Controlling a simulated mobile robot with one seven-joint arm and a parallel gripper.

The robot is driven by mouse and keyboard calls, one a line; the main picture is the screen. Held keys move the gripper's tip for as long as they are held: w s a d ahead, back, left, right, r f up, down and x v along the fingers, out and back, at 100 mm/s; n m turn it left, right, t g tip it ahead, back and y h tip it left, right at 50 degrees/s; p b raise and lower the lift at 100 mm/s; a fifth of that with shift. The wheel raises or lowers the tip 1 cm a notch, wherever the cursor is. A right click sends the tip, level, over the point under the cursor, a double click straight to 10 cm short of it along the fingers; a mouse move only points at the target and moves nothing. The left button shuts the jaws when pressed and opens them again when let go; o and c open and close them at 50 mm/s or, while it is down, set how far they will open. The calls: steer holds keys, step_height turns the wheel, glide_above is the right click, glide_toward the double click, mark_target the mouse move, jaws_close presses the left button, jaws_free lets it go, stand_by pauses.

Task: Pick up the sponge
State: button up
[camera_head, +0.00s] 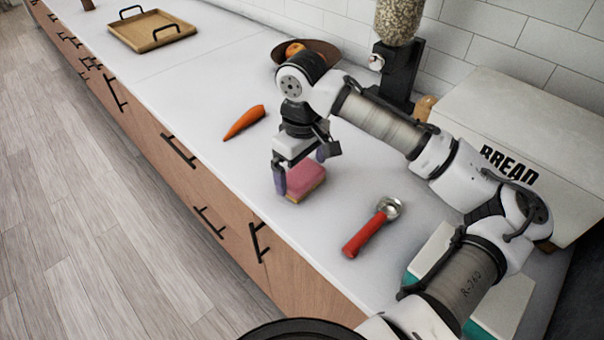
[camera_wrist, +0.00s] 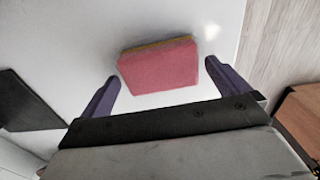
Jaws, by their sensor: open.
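The sponge (camera_head: 304,181) is a pink block with a yellowish layer and lies on the white counter near its front edge. It also shows in the wrist view (camera_wrist: 160,65), ahead of the fingertips. My gripper (camera_head: 298,168) is over the sponge in the head view, pointing down, with one finger hiding part of it. In the wrist view my gripper (camera_wrist: 162,72) is open, with a purple finger to the left and right of the sponge. A gap shows on each side, and nothing is held. The exact height of the fingertips above the counter is unclear.
A carrot (camera_head: 244,121) lies left of the gripper. A red-handled scoop (camera_head: 368,232) lies to the right. A bread box (camera_head: 520,130), a grain dispenser (camera_head: 398,20) and a brown bowl (camera_head: 325,49) stand along the wall. A wooden tray (camera_head: 150,30) sits far left, with clear counter before it.

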mark_target(302, 173)
step_height(302, 173, down, 2)
steer(key=shift+f, duration=0.1)
steer(key=c, duration=0.8)
step_height(302, 173, up, 20)
steer(key=b, duration=0.1)
stand_by(0.4)
